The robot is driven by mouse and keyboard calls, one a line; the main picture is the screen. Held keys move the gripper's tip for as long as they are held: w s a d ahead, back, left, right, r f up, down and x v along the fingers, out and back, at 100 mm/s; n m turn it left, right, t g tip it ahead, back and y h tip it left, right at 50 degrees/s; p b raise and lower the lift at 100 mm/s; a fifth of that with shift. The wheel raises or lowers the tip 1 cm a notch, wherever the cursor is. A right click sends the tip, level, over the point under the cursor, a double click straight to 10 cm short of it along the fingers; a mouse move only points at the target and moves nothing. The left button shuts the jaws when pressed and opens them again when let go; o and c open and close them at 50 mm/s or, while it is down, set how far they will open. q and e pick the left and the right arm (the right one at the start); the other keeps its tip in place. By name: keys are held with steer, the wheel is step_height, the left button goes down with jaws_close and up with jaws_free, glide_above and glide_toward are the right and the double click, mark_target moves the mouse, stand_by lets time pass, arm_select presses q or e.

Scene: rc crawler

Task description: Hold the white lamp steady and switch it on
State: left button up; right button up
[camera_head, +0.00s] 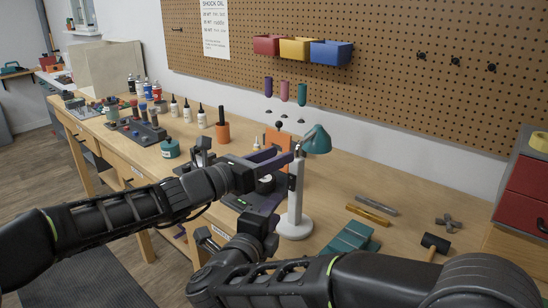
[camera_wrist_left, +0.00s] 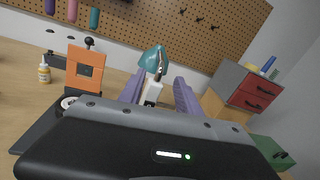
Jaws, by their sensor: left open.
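The white lamp (camera_head: 294,200) stands upright on the workbench, with a round white base, a white post and a teal shade (camera_head: 316,140). My left gripper (camera_head: 284,160) reaches in from the left at the upper post, just below the shade. In the left wrist view its two purple fingers are apart, and the lamp (camera_wrist_left: 153,92) shows between them; I cannot tell whether either finger touches it. My right gripper (camera_head: 258,228) is low, just left of the lamp base. Its fingers are not clear, so its opening is hidden.
An orange block stand (camera_wrist_left: 86,68) is left of the lamp. A red drawer cabinet (camera_head: 525,185) stands at the far right. Bottles (camera_head: 187,112) line the bench at left.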

mark_target(299, 146)
arm_select(q)
steer(key=shift+x, duration=3.95)
steer(key=shift+a, duration=0.1)
jaws_close()
